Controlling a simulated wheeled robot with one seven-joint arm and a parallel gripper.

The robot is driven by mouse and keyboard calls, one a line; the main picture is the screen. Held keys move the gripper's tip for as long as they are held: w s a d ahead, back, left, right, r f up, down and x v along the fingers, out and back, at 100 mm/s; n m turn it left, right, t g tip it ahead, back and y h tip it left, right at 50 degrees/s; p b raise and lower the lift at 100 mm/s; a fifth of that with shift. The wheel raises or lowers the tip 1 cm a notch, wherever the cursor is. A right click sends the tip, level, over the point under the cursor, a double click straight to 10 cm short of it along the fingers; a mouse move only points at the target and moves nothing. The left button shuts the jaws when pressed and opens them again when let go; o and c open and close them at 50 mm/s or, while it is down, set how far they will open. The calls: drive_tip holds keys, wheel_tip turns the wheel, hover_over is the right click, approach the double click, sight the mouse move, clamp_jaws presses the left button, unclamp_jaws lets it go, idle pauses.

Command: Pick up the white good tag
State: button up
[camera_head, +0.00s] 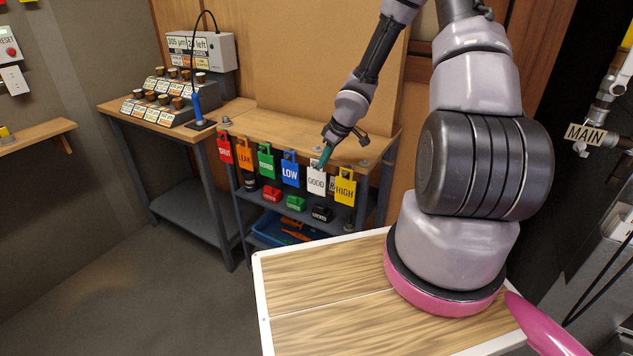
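The white tag (316,184) reading GOOD hangs in a row of colored tags along the front edge of the wooden bench. It sits between the blue LOW tag (290,172) and the yellow HIGH tag (345,189). My gripper (322,163) has teal fingers and points down at the top of the white tag, overlapping its upper edge in the picture. The fingers look like one narrow shape, so I cannot tell whether they are open, shut or touching the tag.
Red (225,150), orange (245,155) and green (266,161) tags hang to the left. Padlocks and a blue bin (265,232) sit on shelves below. A wood-topped surface (325,286) lies in front.

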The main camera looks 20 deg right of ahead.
sight(320, 171)
drive_tip(key=shift+d+x, duration=0.1)
drive_tip(key=shift+x, duration=1.9)
drive_tip(key=shift+d+x, duration=0.15)
drive_tip(key=shift+x, duration=1.8)
drive_tip(key=shift+f, duration=0.1)
drive_tip(key=shift+a, duration=0.1)
drive_tip(key=shift+c, duration=0.3)
clamp_jaws()
